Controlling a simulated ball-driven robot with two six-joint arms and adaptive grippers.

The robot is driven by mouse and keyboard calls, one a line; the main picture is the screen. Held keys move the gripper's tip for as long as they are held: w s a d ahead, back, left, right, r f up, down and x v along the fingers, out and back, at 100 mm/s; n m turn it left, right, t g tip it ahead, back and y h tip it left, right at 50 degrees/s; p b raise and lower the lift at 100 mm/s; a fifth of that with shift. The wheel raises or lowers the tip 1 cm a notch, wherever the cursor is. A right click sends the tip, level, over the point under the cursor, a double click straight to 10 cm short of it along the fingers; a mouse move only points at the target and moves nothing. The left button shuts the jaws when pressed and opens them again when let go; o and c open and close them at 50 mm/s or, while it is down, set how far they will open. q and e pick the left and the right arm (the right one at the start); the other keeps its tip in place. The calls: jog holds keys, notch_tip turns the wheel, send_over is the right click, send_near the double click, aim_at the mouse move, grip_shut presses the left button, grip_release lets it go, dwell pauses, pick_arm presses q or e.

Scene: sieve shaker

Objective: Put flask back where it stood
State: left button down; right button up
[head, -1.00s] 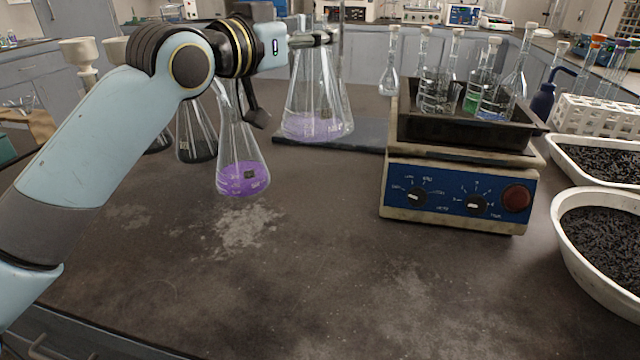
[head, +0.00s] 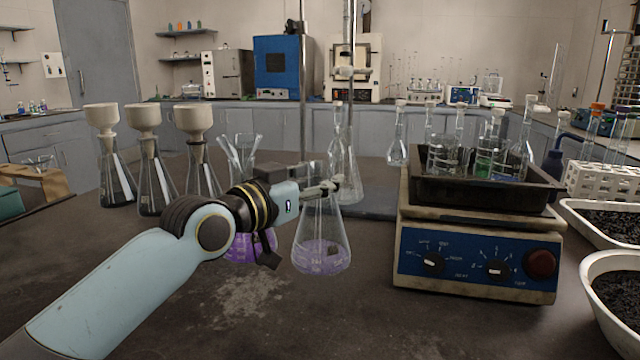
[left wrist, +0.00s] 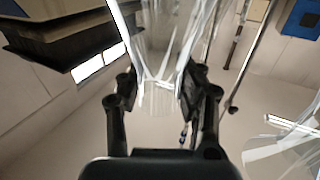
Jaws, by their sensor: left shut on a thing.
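A conical flask with purple liquid (head: 321,255) hangs upright in my left gripper (head: 326,187), which is shut on its neck in the head view. Its base looks close to the bench; I cannot tell whether it touches. In the left wrist view the two dark fingers (left wrist: 160,100) close around the clear glass neck (left wrist: 160,62). A second flask with purple liquid (head: 238,256) stands just left of it, partly hidden behind my left arm and gripper. My right gripper does not show.
A blue-fronted shaker (head: 478,264) with a tray of glassware stands to the right. A clear flask (head: 346,178) and metal stand rods (head: 303,90) are behind. Several funnel-topped flasks (head: 148,185) stand at the back left. The front bench is clear.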

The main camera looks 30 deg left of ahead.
pick_arm(q)
jog(key=c, duration=1.3)
grip_release()
jog(key=shift+f, duration=0.15)
jog(key=shift+c, duration=0.2)
jog(key=o, duration=0.5)
jog(key=shift+c, duration=0.2)
jog(key=shift+r, duration=0.25)
jog(key=s+p, duration=0.1)
jog(key=s, duration=0.1)
jog(key=s+p, duration=0.1)
jog(key=s, duration=0.1)
jog(key=s+a+p, duration=0.1)
jog(key=s, duration=0.1)
jog(key=shift+s+a+r, duration=0.1)
jog(key=shift+s+r, duration=0.05)
jog(key=shift+s, duration=0.05)
jog(key=s+p, duration=0.3)
jog(key=s+a+p, duration=0.1)
jog(key=s, duration=0.1)
jog(key=shift+s+f+p, duration=0.2)
jog(key=shift+p, duration=0.2)
